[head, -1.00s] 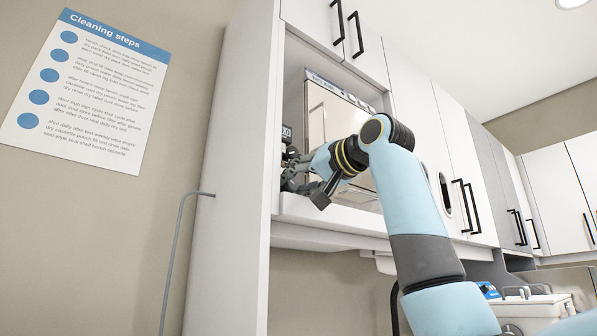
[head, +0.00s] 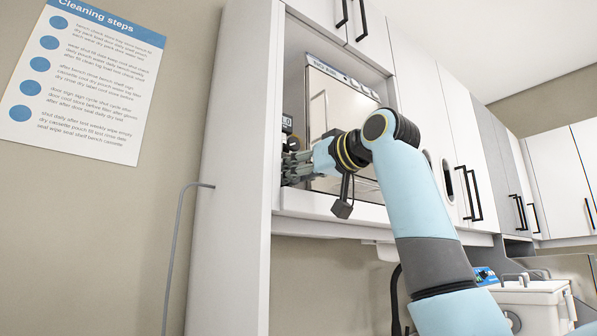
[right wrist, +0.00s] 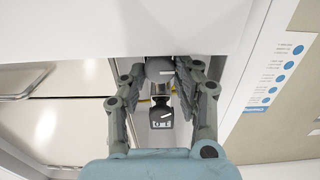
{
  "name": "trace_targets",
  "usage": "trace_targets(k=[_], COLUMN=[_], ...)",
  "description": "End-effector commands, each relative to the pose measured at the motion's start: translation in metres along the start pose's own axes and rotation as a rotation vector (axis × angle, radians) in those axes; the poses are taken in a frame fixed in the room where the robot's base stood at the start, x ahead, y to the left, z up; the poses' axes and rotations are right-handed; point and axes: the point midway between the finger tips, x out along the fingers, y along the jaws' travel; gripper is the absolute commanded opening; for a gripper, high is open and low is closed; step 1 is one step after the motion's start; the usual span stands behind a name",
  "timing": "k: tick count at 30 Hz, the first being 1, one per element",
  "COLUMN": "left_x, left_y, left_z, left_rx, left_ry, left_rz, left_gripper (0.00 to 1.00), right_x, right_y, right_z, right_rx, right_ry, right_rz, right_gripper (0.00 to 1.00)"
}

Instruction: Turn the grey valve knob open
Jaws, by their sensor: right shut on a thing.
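The grey valve knob (right wrist: 158,70) shows in the right wrist view as a rounded grey piece with a white mark. It sits between the two fingers of my right gripper (right wrist: 161,75), which is shut on it. In the head view my right gripper (head: 297,167) reaches into the left side of the autoclave bay, and its fingers hide the knob there. A dark fitting with a white label (right wrist: 161,118) shows just below the knob in the right wrist view. My left gripper is in neither view.
The autoclave (head: 338,112) with its shiny door stands right of my gripper. The bay's white side panel (head: 238,170) is close on the left. A grey hose (head: 178,245) runs down outside it. A cleaning steps poster (head: 85,85) hangs on the wall.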

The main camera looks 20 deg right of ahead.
Motion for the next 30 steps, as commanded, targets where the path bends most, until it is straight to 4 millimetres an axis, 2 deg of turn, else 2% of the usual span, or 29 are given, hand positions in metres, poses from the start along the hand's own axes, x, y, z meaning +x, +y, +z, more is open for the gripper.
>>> trace_targets(k=[9, 10, 12, 22, 26, 30], left_x=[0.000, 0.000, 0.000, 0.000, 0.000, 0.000], left_y=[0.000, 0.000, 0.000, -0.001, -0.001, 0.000], left_z=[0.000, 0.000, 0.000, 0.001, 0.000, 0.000], left_rx=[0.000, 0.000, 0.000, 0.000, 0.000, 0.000], left_ry=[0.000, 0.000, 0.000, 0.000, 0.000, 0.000], left_rz=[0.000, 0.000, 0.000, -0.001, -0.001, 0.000], left_gripper=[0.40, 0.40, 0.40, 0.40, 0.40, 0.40], right_x=[0.000, 0.000, 0.000, -0.006, -0.026, -0.058], right_y=[0.000, 0.000, 0.000, 0.001, 0.001, 0.001], right_z=[0.000, 0.000, 0.000, 0.000, 0.000, 0.000], right_rx=[-0.003, -0.002, -0.002, -0.002, -0.004, -0.007], right_ry=[-0.001, -0.001, -0.001, 0.000, 0.001, 0.002], right_rz=[0.000, 0.000, 0.000, 0.002, 0.002, 0.004], right_gripper=[0.00, 0.32, 0.38, 0.38, 0.38, 0.38])
